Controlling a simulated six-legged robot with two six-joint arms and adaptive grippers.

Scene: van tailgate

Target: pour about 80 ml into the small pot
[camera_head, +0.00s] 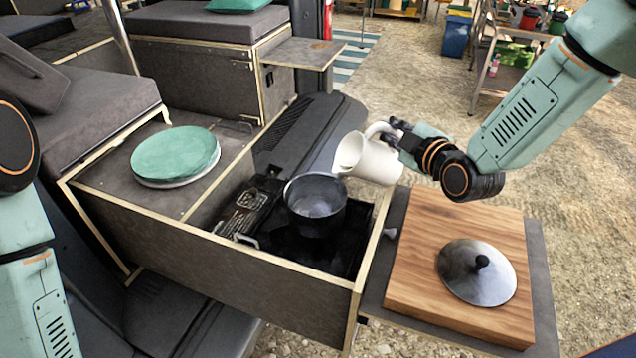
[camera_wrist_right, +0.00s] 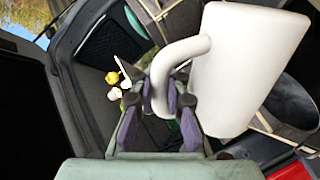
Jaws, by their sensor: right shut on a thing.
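The small pot (camera_head: 315,204) is dark and open. It stands in the black stove recess of the tailgate box, with a shiny inside. A white jug (camera_head: 372,160) is tilted toward the pot, its mouth just above and right of the pot's rim. No stream of liquid shows. My right gripper (camera_head: 393,138) is shut on the jug's handle. In the right wrist view the fingers (camera_wrist_right: 172,108) close around the handle of the white jug (camera_wrist_right: 245,65). My left arm shows at the left edge, but its gripper is out of view. A metal lid (camera_head: 477,272) lies on the wooden board.
The wooden board (camera_head: 430,240) lies on a grey side shelf right of the stove. Green plates (camera_head: 175,154) are stacked on the box top at left. The box's front wall (camera_head: 230,265) stands before the pot. Sandy ground lies beyond.

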